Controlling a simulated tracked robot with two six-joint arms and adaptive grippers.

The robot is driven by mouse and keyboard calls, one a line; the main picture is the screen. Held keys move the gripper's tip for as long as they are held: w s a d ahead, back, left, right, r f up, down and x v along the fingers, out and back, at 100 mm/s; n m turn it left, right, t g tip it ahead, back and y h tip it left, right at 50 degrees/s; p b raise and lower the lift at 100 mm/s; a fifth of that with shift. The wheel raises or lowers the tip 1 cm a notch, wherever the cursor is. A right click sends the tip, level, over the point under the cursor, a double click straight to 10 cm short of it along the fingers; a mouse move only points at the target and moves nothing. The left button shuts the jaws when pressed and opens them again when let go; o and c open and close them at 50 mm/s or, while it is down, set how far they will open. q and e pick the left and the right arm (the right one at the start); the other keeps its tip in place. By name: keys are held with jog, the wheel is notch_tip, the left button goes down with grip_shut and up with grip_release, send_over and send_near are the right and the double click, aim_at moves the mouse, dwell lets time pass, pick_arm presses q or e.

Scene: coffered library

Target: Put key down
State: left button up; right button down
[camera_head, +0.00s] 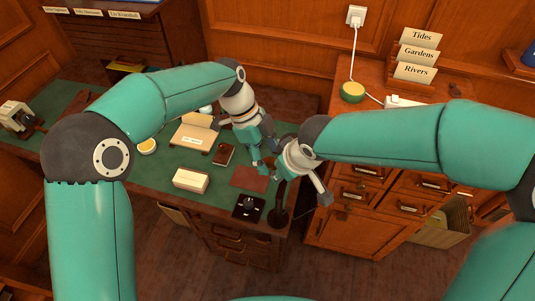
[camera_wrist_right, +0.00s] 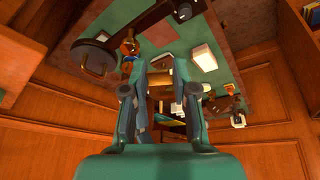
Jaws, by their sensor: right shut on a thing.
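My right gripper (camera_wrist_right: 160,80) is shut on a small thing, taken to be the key. The key is too small and too hidden between the fingers to make out. In the head view my right gripper (camera_head: 277,174) is over the right end of the green-topped desk (camera_head: 140,180), close to a red-brown pad (camera_head: 249,178). My left gripper (camera_head: 262,155) points down beside it, above the pad's far edge. The two grippers overlap in this view, and I cannot tell whether the left one is open.
A dark lamp base (camera_head: 278,217) and a black square tray (camera_head: 248,208) stand near the desk's front right corner. A cream box (camera_head: 191,180), a dark brown notebook (camera_head: 224,154) and an open card box (camera_head: 195,135) lie to the left. A wooden cabinet (camera_head: 345,230) stands right.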

pick_arm(q)
jog(key=c, duration=1.1)
grip_shut()
pick_arm(e)
jog(key=c, duration=0.8)
grip_release()
